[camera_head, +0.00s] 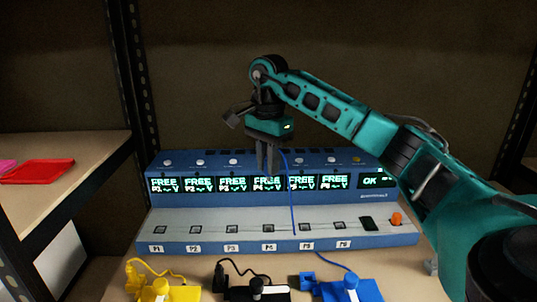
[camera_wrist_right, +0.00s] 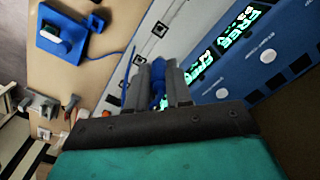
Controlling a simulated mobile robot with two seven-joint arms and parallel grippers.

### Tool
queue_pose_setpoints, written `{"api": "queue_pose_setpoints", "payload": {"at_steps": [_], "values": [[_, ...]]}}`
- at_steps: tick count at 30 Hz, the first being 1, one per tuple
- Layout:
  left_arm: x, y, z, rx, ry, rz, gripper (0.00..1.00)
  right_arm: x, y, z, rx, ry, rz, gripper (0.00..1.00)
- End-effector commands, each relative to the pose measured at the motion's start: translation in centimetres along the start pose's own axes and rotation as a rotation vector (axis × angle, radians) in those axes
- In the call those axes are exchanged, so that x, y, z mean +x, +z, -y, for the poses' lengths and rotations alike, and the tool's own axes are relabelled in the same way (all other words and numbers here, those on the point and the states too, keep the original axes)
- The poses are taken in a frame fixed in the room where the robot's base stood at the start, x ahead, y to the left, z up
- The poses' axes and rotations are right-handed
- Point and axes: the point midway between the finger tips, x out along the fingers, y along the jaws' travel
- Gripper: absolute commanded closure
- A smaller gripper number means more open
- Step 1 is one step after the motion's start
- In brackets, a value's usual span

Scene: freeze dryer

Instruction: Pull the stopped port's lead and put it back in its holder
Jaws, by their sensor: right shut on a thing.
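My right gripper (camera_head: 267,172) is shut on the blue lead's plug, which shows between the fingers in the right wrist view (camera_wrist_right: 158,85). In the head view it hangs in front of the display row, above the port marked P4 (camera_head: 268,228). The blue lead (camera_head: 291,200) runs down from the gripper past the panel to the blue holder (camera_head: 352,292) at the front. The sockets P1 to P6 show no plug in them. Their displays (camera_head: 233,184) read FREE. A separate display (camera_head: 371,181) at the right reads OK. My left gripper is not in view.
A yellow holder (camera_head: 180,294) and a black holder (camera_head: 275,294), each with its own lead, stand left of the blue one. An orange knob (camera_head: 396,218) sits at the panel's right end. A red tray (camera_head: 40,172) lies on the left shelf.

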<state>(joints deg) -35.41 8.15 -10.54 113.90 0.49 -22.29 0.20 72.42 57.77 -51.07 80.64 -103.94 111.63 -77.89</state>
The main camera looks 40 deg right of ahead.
Motion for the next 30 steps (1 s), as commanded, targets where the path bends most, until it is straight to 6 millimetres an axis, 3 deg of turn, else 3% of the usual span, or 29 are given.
{"api": "queue_pose_setpoints", "payload": {"at_steps": [30], "values": [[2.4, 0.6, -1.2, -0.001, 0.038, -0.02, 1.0, 10.2, 0.0, 0.0, 0.0, 0.0, -0.001, 1.0]]}}
